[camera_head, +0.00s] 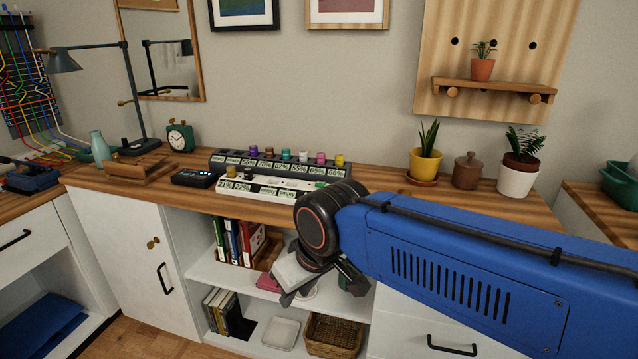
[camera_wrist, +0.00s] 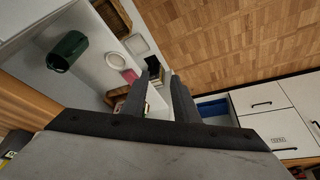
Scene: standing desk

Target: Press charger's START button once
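A long dark rack with small coloured-capped cells and percent labels (camera_head: 240,164) stands on the wooden desk. In front of it lies a lower white unit (camera_head: 285,193) with percent and "empty" labels. I cannot tell for certain which is the charger, and no START lettering is legible. My gripper (camera_head: 322,288) hangs in front of the desk, below the top and apart from these devices. In the wrist view my gripper (camera_wrist: 160,90) has its two dark fingers apart, with nothing between them.
Below the desktop (camera_head: 450,200) are open shelves with books (camera_head: 235,243) and a wicker basket (camera_head: 333,335). A wooden stand (camera_head: 138,171), green clock (camera_head: 180,137) and lamp (camera_head: 62,61) stand left. A yellow pot (camera_head: 424,165) and lidded jar (camera_head: 467,171) stand right. My arm crosses the right side.

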